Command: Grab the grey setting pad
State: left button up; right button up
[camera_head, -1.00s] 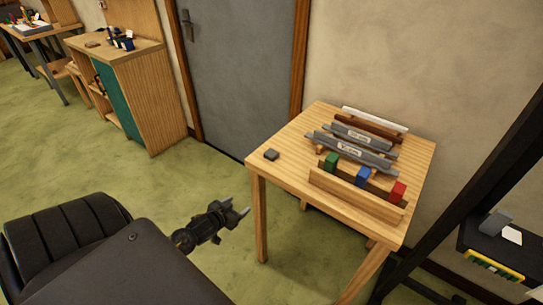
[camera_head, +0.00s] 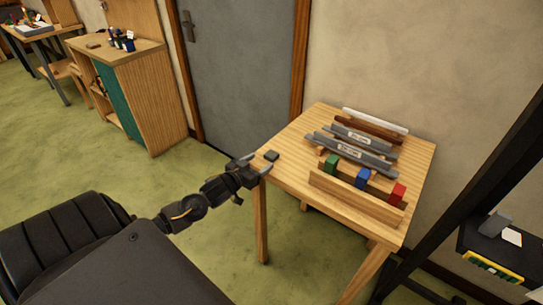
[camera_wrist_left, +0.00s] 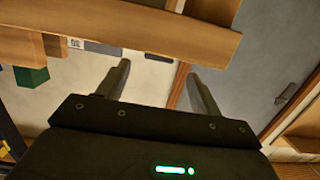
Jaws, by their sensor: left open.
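Nothing shows between the fingers in the left wrist view (camera_wrist_left: 163,82), and I cannot make out the pad there. My right gripper is not in view.
The table holds a wooden rack (camera_head: 355,196) with green (camera_head: 331,162), blue (camera_head: 362,177) and red (camera_head: 397,193) blocks. Grey labelled bars (camera_head: 350,149) lie behind it. A dark frame (camera_head: 470,190) stands at the right. Table top around the pad is clear.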

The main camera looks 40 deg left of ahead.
aim_at(268, 158)
pick_arm(q)
jog(key=shift+w, duration=0.3)
jog(key=w, duration=0.2)
jog(key=w+f+p, duration=0.1)
jog(key=w, duration=0.1)
jog(key=shift+w+f, duration=0.15)
jog(key=shift+w, duration=0.1)
jog(key=shift+s, duration=0.1)
jog(key=c, duration=1.1)
jog(key=shift+o, duration=0.2)
